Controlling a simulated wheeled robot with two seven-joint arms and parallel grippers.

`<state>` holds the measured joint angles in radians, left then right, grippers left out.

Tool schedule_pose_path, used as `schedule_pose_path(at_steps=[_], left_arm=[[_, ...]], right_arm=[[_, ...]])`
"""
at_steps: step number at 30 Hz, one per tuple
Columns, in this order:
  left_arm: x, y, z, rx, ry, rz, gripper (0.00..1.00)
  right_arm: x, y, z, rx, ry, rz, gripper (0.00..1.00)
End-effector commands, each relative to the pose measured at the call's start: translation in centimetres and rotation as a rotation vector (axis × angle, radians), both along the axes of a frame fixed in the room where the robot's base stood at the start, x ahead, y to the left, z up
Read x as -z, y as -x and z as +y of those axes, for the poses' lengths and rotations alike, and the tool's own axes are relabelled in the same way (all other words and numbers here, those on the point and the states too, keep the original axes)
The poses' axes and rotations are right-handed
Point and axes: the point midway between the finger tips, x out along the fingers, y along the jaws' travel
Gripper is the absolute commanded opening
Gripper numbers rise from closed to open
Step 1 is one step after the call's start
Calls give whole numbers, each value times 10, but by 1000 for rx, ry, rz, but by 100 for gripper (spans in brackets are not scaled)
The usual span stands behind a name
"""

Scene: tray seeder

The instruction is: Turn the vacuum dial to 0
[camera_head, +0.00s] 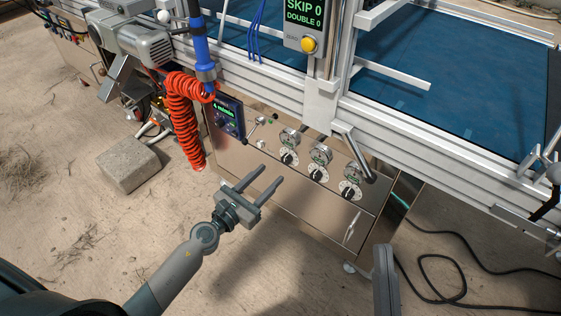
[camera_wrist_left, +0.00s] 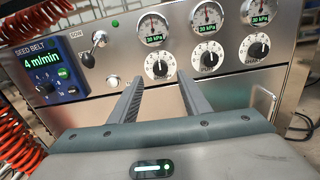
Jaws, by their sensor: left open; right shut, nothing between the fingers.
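Three round dials with black knobs and white scales sit in a row on the metal panel: the left dial (camera_wrist_left: 159,68), the middle dial (camera_wrist_left: 208,58) and the right dial (camera_wrist_left: 256,48). Each has a gauge above it. The labels are too small to tell surely which is the vacuum dial. My left gripper (camera_head: 270,174) is open and empty, its fingers pointing at the panel. In the left wrist view its fingertips (camera_wrist_left: 160,80) lie on either side below the left dial, apart from it. My right gripper (camera_head: 385,252) is shut and empty at the lower edge.
A seed belt display (camera_wrist_left: 51,63) and a small lever (camera_wrist_left: 97,42) are left of the dials. A metal handle (camera_head: 355,155) juts out above the right dial. An orange coiled hose (camera_head: 184,115) hangs at the left, near a concrete block (camera_head: 130,163).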

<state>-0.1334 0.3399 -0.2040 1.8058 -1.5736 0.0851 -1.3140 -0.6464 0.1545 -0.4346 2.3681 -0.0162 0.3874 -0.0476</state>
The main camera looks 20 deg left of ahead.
Motion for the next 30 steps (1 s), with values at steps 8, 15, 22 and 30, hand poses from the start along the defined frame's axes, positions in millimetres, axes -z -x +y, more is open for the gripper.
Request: schedule_pose_path(at_steps=[8,15,22,30], left_arm=[[0,-44,-16,0,1,-1,43],[0,-62,-23,1,0,-1,43],[0,-64,-24,1,0,1,43],[0,-64,-23,1,0,0,7]], right_arm=[[13,-8,2,-4,29,76,0],[14,-9,2,-3,31,80,0],[14,-9,2,-4,32,81,0],[14,-9,2,-4,31,80,0]])
